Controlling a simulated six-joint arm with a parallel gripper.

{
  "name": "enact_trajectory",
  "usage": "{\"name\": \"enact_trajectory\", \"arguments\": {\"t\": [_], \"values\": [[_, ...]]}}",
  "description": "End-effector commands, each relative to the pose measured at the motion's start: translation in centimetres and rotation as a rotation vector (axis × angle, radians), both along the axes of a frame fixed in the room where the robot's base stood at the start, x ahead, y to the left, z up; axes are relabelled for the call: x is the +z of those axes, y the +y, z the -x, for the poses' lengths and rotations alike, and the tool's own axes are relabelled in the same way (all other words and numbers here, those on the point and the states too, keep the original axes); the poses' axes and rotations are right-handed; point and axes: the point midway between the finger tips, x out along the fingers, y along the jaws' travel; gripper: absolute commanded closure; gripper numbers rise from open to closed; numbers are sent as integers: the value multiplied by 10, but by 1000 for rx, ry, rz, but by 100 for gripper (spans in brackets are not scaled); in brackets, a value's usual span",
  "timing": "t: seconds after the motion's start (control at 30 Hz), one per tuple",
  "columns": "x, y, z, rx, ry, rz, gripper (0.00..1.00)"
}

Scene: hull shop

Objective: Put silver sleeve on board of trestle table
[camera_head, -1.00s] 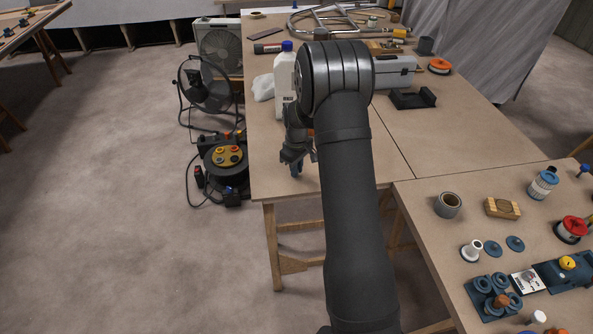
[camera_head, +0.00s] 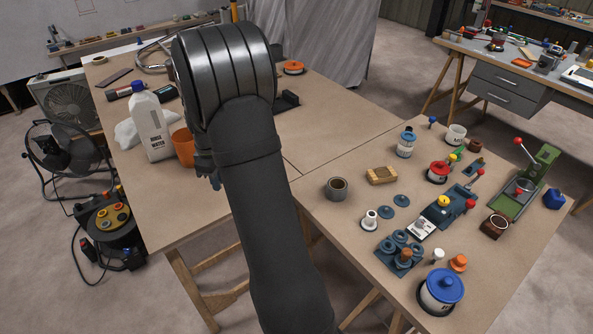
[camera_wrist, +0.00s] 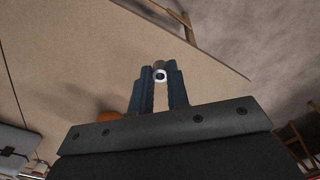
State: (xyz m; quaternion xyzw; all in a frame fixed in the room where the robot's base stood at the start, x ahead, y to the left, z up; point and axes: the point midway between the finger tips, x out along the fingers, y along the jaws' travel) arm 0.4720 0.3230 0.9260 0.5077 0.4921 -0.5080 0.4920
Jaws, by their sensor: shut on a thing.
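The silver sleeve (camera_wrist: 160,76) shows end-on as a small pale ring with a dark hole, between my fingertips in the wrist view. My gripper (camera_wrist: 158,80) is shut on it. In the head view my gripper (camera_head: 213,182) is partly hidden behind my arm, over the left part of a wooden-legged table, and the sleeve cannot be made out. The bare board of this trestle table (camera_head: 170,208) is light brown; it also fills much of the wrist view (camera_wrist: 70,50), beneath the fingers.
On this board, an orange cup (camera_head: 183,147) and a white rinse-water bottle (camera_head: 150,128) stand close to my gripper. A second table (camera_head: 345,230) adjoins at right, with a grey cup (camera_head: 337,188) and several small parts. The board's middle (camera_head: 325,120) is clear.

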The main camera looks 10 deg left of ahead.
Motion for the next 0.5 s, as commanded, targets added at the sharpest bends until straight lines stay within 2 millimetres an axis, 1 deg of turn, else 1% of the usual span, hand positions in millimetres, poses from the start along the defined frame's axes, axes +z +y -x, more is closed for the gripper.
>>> {"name": "enact_trajectory", "arguments": {"t": [0.17, 0.27, 0.37, 0.47, 0.5], "values": [[0, -4, -3, -8, 0, 0, 100], [0, -19, -12, -38, 0, 0, 100], [0, -47, -29, -93, -1, 0, 100], [1, -86, -48, -166, -1, -1, 100], [1, -103, -55, -197, -1, -1, 100]]}}
